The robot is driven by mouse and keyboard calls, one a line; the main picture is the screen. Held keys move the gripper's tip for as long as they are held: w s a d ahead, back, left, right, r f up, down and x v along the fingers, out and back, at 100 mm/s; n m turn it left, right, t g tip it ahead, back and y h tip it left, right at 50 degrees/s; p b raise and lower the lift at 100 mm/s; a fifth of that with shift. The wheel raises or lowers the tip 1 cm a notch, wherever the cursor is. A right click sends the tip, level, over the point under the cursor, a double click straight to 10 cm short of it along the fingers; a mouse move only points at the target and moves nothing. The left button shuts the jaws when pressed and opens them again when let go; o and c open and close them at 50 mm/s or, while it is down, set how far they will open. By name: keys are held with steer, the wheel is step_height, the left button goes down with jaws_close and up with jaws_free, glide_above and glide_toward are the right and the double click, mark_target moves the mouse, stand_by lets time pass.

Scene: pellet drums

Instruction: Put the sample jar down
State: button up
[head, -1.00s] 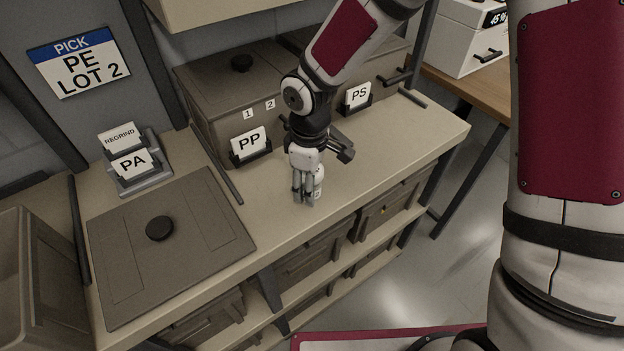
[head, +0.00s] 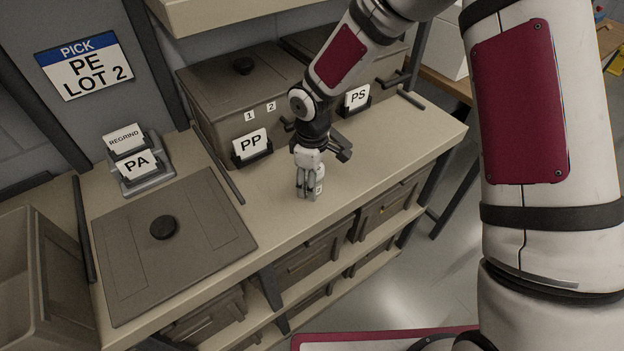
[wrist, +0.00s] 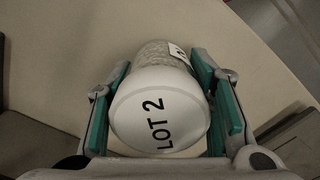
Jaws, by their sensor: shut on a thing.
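The sample jar (wrist: 158,112) fills the middle of the wrist view, with a white lid marked LOT 2 and a clear body of pale pellets bearing a small label. My gripper (wrist: 160,95) is shut on it, with a green-lined finger against each side. In the head view my gripper (head: 309,190) points down over the beige worktop (head: 370,173), near its front edge. The jar (head: 319,172) is mostly hidden behind the fingers there. I cannot tell whether its base touches the worktop.
A drum with a PP card (head: 251,143) and one with a PS card (head: 357,97) stand behind my gripper. A flat dark lid with a knob (head: 163,228) lies left, below a PA card holder (head: 138,164). An open bin (head: 35,270) is far left. Worktop right of my gripper is clear.

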steer(key=o, duration=1.2)
steer(key=shift+f, duration=0.15)
step_height(320, 180, up, 12)
steer(key=shift+f+b, duration=0.15)
steer(key=shift+b, duration=0.6)
steer(key=shift+r, duration=0.5)
steer(key=s+d+r+m+t+h, duration=0.1)
steer(key=s+d+r+m+t, duration=0.1)
steer(key=s+d+r+m, duration=0.35)
steer(key=s+d+r+m+t, duration=0.1)
steer(key=s+d+r+m, duration=0.15)
steer(key=d+r, duration=0.55)
steer(key=shift+s+d+r+m+t+y, duration=0.15)
steer(key=shift+s+d+r+m+t, duration=0.5)
steer(key=shift+s, duration=1.5)
steer(key=shift+s+d+r+m+t+y, duration=0.2)
steer(key=shift+s+d+r+m, duration=0.85)
steer(key=shift+s, duration=1.05)
steer(key=shift+s+d+r+m+t+y, duration=0.15)
steer(key=shift+s+d+r+m+t, duration=0.65)
steer(key=shift+s, duration=1.35)
